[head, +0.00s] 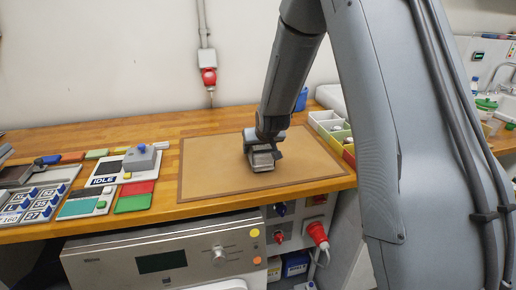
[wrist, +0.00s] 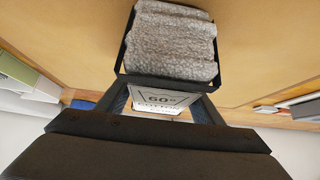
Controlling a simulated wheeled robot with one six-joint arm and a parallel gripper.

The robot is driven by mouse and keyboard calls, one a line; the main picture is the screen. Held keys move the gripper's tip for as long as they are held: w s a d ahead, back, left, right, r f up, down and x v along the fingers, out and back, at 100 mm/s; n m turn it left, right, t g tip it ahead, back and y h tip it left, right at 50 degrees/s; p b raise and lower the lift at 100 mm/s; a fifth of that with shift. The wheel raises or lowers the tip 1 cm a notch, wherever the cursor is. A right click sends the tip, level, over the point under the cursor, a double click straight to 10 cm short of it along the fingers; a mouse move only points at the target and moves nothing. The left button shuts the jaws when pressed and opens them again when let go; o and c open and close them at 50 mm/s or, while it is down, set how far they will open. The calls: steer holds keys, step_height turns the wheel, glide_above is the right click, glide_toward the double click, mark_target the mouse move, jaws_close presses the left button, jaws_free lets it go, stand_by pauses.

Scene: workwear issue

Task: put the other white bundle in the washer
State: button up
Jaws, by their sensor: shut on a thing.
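My gripper (head: 264,150) is over the tan mat (head: 212,170) on the wooden counter, pointing down. It is shut on a pale grey-white, rough-textured bundle (wrist: 170,40), which also shows below the jaws in the head view (head: 263,162). A white label reading "60°" (wrist: 165,98) shows between the fingers in the wrist view. I cannot tell whether the bundle touches the mat. The washer (head: 110,262) is under the counter, with a dark display and a dial; only its upper front shows, and its door is mostly cut off below. No second white bundle is clearly visible.
Left on the counter are a device marked "IDLE" (head: 103,181), coloured pads and a keyed tray (head: 38,200). A divided bin (head: 330,128) stands at the mat's right. Red plugs (head: 318,234) stick out right of the washer. The mat's left part is clear.

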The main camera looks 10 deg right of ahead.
steer(key=shift+f, duration=0.4)
steer(key=o, duration=1)
steer(key=shift+f, duration=0.15)
steer(key=o, duration=0.4)
